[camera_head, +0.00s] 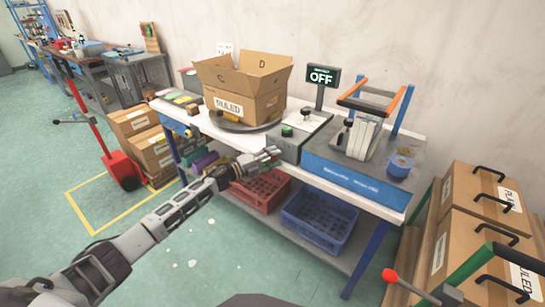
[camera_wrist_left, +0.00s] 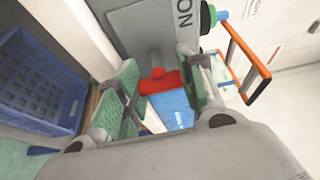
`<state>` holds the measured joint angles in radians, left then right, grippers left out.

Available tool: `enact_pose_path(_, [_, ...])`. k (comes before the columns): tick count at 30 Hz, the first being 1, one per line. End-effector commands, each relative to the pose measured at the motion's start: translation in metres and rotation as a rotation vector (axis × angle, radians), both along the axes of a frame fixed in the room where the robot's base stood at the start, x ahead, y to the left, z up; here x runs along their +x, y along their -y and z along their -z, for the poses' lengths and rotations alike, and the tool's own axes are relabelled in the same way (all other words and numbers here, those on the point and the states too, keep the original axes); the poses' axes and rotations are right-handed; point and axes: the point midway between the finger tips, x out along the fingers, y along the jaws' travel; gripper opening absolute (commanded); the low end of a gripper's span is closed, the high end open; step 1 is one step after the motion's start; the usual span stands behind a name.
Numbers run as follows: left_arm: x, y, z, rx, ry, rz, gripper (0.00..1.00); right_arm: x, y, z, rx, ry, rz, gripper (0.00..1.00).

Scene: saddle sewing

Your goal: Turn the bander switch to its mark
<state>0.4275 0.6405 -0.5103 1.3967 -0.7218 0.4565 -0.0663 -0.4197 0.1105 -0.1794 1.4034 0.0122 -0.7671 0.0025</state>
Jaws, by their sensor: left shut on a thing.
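The bander is a grey control box (camera_head: 288,146) at the front of the white bench, with a green button on top. Its switch has a red handle (camera_wrist_left: 158,81) on a grey stem, seen in the left wrist view on a grey panel (camera_wrist_left: 148,28) marked "ON". My left gripper (camera_head: 270,155) is at the box's front face. Its two green-padded fingers (camera_wrist_left: 160,88) are closed around the red handle. In the head view the gripper hides the switch. A display (camera_head: 321,77) above the bench reads "OFF". My right gripper is not in view.
An open carton (camera_head: 243,88) stands on the bench behind the box. An orange-handled device (camera_head: 366,115) stands to the right. A red crate (camera_head: 262,190) and a blue crate (camera_head: 320,215) sit below. Cartons (camera_head: 485,220) stand at right. The floor at left is partly clear.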

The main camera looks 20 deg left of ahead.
Motion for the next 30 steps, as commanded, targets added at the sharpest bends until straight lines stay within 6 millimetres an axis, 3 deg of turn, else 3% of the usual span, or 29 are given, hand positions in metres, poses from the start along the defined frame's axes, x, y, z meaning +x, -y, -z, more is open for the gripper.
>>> enact_pose_path(14, [-0.0012,0.002,0.0022,0.011,0.001,0.004,0.14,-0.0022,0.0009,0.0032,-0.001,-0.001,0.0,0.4])
enact_pose_path(15, [-0.0013,0.0019,0.0023,0.011,0.001,0.004,0.41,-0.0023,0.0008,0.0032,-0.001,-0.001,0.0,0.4])
enact_pose_path(20, [-0.0009,0.0015,0.0016,0.011,0.002,0.003,0.61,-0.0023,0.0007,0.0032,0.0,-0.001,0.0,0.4])
enact_pose_path(30, [-0.0005,0.0001,0.001,0.01,0.002,0.001,0.61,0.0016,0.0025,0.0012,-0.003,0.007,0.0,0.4])
